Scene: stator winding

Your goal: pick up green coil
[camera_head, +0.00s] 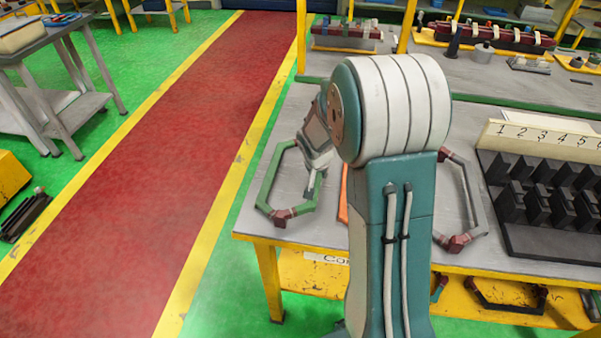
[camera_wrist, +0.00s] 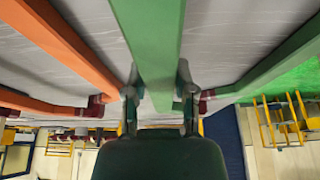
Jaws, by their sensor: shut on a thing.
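The green coil (camera_head: 269,178) is a six-sided ring with dark red corner pieces, at the left end of the grey workbench, left of my arm in the head view. In the wrist view a long green bar of the coil (camera_wrist: 155,45) runs between my two fingers. My gripper (camera_head: 314,186) is at the coil's right side and shut on it; it also shows in the wrist view (camera_wrist: 158,100). I cannot tell whether the coil touches the bench. My arm hides part of the scene behind it.
An orange coil (camera_wrist: 70,45) lies close beside the green one; my arm mostly hides it in the head view (camera_head: 343,195). A grey coil (camera_head: 474,195) lies right of my arm. A black slotted block with a numbered board (camera_head: 545,136) stands farther right.

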